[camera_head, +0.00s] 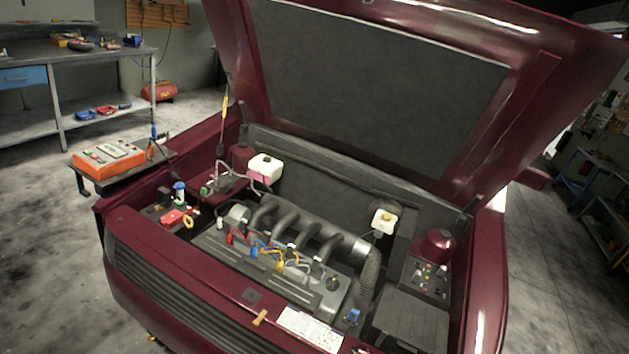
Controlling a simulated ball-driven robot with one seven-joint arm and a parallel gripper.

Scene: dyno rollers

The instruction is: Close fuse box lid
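The open fuse box (428,277) sits at the right side of the engine bay, with several small coloured fuses and relays showing on its dark face. A flat dark grey panel (408,318) lies just in front of it; I cannot tell whether this is the fuse box lid or another cover. My gripper is not in view.
The maroon car's hood (390,85) is raised over the bay. The engine (290,250) with loose coloured wires fills the middle. White tanks (265,168) stand at the back. An orange device (108,158) rests on a stand at left. Floor is clear at lower right.

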